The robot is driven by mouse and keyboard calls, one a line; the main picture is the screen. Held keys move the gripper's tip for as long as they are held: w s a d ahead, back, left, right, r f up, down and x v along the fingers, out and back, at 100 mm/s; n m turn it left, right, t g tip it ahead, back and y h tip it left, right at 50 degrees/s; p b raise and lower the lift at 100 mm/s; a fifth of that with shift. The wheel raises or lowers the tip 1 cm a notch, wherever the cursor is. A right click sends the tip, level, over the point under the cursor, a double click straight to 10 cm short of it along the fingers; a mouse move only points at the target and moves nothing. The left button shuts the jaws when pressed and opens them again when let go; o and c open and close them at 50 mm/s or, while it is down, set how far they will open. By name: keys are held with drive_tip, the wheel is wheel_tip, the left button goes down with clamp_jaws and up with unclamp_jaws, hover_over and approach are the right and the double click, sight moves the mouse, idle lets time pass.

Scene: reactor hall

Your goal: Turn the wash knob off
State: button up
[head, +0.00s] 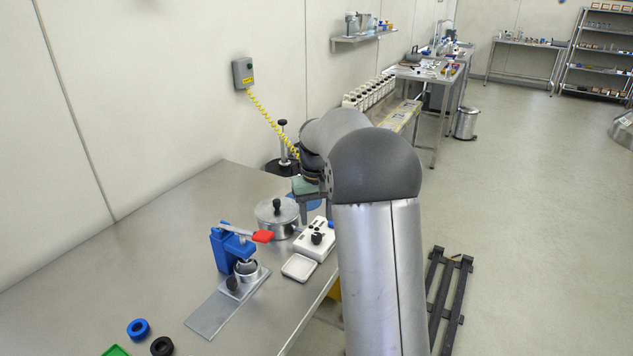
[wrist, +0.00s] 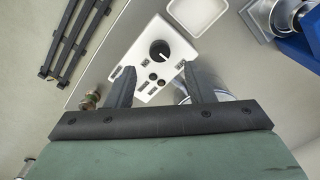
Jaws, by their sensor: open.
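A white control box (head: 313,243) lies on the steel bench, with a round black knob (head: 317,238) on its top. In the wrist view the knob (wrist: 160,50) has a white pointer line pointing to the right in the picture. Small dark labels and smaller round controls sit on the white panel (wrist: 150,63) around it; the labels are too small to read. My gripper (wrist: 158,72) is open and empty above the box. Its two fingers are spread to either side of the panel in the picture, apart from the knob. In the head view my arm partly hides the gripper.
A white tray (head: 299,267) lies beside the box. A lidded steel pot (head: 277,214) and a blue press with a red handle (head: 262,236) stand close by on the left. A dark pallet (head: 446,290) lies on the floor. The bench's left part is mostly clear.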

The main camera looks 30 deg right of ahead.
sight(316, 235)
wheel_tip(316, 235, up, 12)
drive_tip(key=shift+f, duration=0.15)
idle(0.5)
drive_tip(key=s+a+f+n, duration=0.1)
drive_tip(key=s+a+f, duration=0.3)
drive_tip(key=s+a, duration=0.85)
drive_tip(key=s+a+f, duration=0.1)
drive_tip(key=s+f, duration=0.2)
drive_tip(key=s, duration=0.3)
drive_tip(key=s+a+f, duration=0.1)
drive_tip(key=s+f, duration=0.2)
drive_tip(key=s, duration=0.3)
drive_tip(key=s+a+f+n, duration=0.1)
drive_tip(key=s+a+f, duration=0.1)
drive_tip(key=s+f, duration=0.2)
drive_tip(key=s, duration=0.3)
drive_tip(key=shift+t, duration=0.3)
